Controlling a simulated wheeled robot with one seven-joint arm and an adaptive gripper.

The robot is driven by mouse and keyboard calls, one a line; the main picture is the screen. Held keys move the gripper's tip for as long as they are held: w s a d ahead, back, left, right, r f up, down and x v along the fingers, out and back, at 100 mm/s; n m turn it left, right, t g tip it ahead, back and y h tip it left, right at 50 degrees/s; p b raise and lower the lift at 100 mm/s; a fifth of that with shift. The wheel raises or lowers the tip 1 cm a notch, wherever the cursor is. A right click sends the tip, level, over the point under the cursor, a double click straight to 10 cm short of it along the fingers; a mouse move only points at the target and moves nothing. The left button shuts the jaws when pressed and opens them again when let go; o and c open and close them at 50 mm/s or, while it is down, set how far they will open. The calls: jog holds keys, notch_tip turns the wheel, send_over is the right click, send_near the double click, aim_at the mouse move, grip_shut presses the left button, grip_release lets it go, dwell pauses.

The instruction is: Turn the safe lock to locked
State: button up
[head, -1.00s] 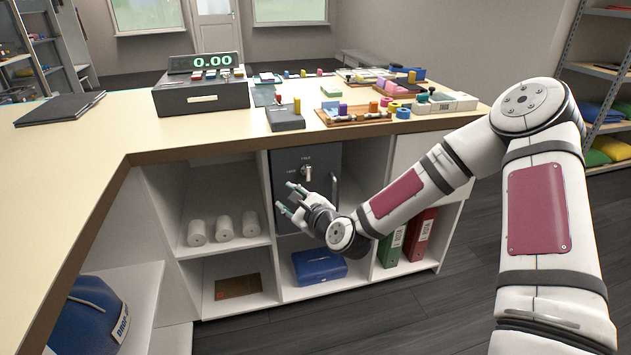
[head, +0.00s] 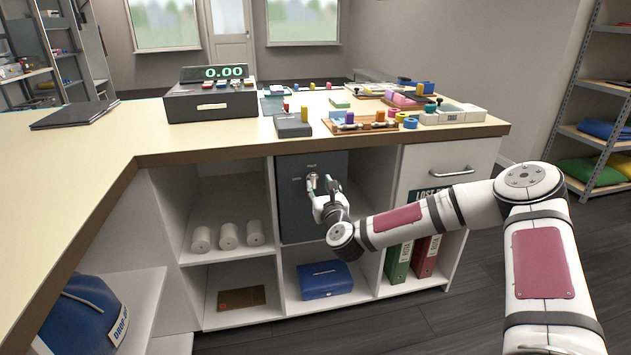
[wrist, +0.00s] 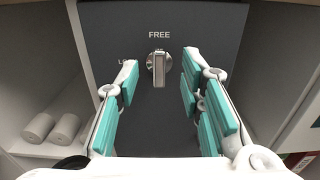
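The dark grey safe (head: 295,212) stands in an upper compartment under the counter. In the wrist view its door (wrist: 150,125) fills the middle. The silver lock knob (wrist: 159,66) sits on the door with its bar upright, below the word FREE (wrist: 159,35). A second label at the knob's left is partly hidden by a finger. My gripper (wrist: 166,92) is open, with teal-padded fingers on both sides of the knob's line and a gap to each side. In the head view my gripper (head: 320,185) is in front of the knob and hides part of it.
Paper rolls (head: 228,235) lie in the compartment left of the safe. A blue cash box (head: 325,280) sits below it, and binders (head: 412,258) stand at lower right. The counter edge (head: 330,145) runs above my gripper.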

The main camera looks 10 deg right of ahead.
aim_at(314, 176)
jog(key=shift+w+b, duration=0.4)
jog(key=shift+w, duration=2.35)
jog(key=shift+c, duration=0.6)
grip_shut()
